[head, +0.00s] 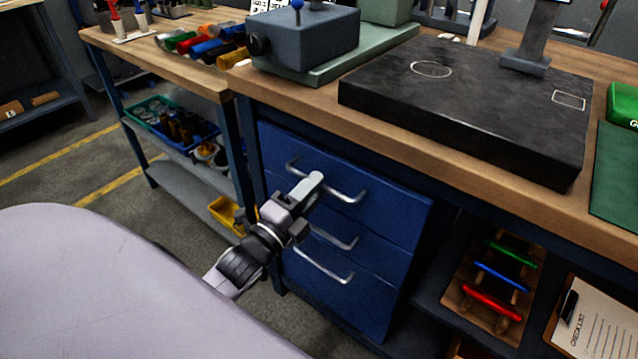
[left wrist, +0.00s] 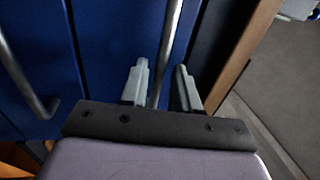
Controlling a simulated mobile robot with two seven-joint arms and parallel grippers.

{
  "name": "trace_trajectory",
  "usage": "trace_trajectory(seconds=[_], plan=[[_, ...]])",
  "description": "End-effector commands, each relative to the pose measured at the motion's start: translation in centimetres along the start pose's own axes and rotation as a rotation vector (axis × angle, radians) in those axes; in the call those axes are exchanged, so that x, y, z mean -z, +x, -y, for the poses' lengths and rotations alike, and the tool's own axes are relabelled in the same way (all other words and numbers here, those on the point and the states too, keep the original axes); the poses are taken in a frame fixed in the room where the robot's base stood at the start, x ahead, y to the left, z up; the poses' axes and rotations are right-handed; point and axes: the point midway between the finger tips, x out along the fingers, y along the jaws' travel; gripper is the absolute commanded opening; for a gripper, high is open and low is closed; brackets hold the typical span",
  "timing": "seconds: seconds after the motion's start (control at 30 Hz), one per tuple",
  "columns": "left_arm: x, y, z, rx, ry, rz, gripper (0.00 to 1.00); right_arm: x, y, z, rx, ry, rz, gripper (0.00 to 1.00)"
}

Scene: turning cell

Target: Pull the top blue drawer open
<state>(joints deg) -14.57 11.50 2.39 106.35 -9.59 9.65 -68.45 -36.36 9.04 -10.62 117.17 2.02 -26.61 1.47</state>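The top blue drawer (head: 390,192) sits under the wooden bench top, its front flush with the cabinet. Its silver bar handle (head: 347,195) runs across the front. My left gripper (head: 309,186) is at this handle and hides its middle-left part. In the left wrist view the left gripper (left wrist: 161,78) has its two fingers apart. The handle (left wrist: 170,45) runs through the space between them, with a visible gap to the fingers. My right gripper is in neither view.
Two lower blue drawers with handles (head: 338,240) (head: 322,266) are below. A shelf with coloured-handled tools (head: 490,292) is right of the drawers.

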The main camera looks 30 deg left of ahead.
Motion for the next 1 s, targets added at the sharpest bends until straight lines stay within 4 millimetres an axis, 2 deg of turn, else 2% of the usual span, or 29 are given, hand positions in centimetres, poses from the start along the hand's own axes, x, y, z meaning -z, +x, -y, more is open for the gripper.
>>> trace_trajectory(seconds=[0.2, 0.53, 0.57, 0.63, 0.67, 1.0], plan=[[0.0, 1.8, 0.0, -0.001, 0.0, 0.0, 0.3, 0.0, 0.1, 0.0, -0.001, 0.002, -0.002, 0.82], [0.0, 2.1, -0.1, -0.002, -0.001, 0.0, 0.3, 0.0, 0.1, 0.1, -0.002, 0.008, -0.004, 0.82], [0.0, 2.1, -0.1, -0.002, -0.001, 0.0, 0.27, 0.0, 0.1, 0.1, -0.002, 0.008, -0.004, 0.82], [0.0, 2.1, -0.1, -0.002, -0.001, 0.0, 0.04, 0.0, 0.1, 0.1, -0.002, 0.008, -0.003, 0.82], [0.0, 2.0, -0.1, -0.002, -0.001, 0.0, 0.0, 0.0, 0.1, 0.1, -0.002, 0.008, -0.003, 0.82], [0.0, 1.6, 0.1, -0.004, -0.001, 0.001, 0.0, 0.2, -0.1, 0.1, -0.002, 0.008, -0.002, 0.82]])
